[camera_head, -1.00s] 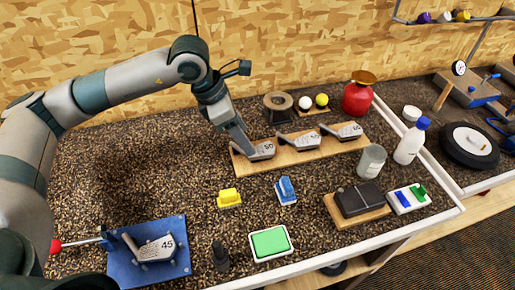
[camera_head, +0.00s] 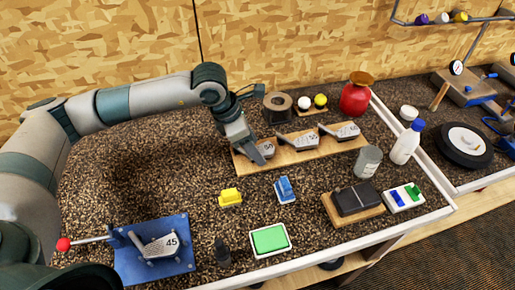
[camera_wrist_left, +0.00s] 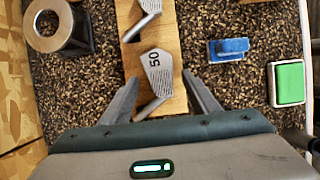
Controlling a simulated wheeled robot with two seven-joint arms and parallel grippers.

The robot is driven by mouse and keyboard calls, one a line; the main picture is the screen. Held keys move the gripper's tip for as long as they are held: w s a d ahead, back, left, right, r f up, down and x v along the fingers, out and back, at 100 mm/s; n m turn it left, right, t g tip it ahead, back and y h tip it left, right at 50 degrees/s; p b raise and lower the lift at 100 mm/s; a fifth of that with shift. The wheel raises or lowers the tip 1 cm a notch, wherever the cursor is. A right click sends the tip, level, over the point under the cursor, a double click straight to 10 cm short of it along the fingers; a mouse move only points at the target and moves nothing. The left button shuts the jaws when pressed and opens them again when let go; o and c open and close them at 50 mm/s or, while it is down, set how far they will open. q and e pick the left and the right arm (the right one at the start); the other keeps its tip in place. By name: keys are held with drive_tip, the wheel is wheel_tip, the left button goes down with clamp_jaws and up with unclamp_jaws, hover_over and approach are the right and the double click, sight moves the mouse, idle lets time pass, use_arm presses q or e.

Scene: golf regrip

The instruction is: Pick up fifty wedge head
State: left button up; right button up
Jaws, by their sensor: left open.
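The fifty wedge head (camera_wrist_left: 156,70), a grey metal piece marked 50, lies at one end of the wooden board (camera_wrist_left: 168,28) in the left wrist view. My left gripper (camera_wrist_left: 160,77) is open, with one finger on each side of the head and a gap to both. In the head view my left gripper (camera_head: 262,156) is over the left end of the board (camera_head: 322,150) and partly hides the fifty head (camera_head: 267,148). Whether the fingers are at the head's height cannot be told. My right gripper is not in view.
Two more wedge heads, a middle one (camera_head: 302,139) and a right one (camera_head: 346,132), lie on the board. A tape roll (camera_head: 277,107) stands behind it. A blue fixture (camera_head: 183,262) holds a head marked 45. Yellow (camera_head: 230,197) and blue (camera_head: 285,188) blocks lie in front.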

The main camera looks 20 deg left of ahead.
use_arm(q)
drive_tip(key=shift+c, duration=0.2)
drive_tip(key=c, duration=1.1)
drive_tip(key=shift+r, duration=0.2)
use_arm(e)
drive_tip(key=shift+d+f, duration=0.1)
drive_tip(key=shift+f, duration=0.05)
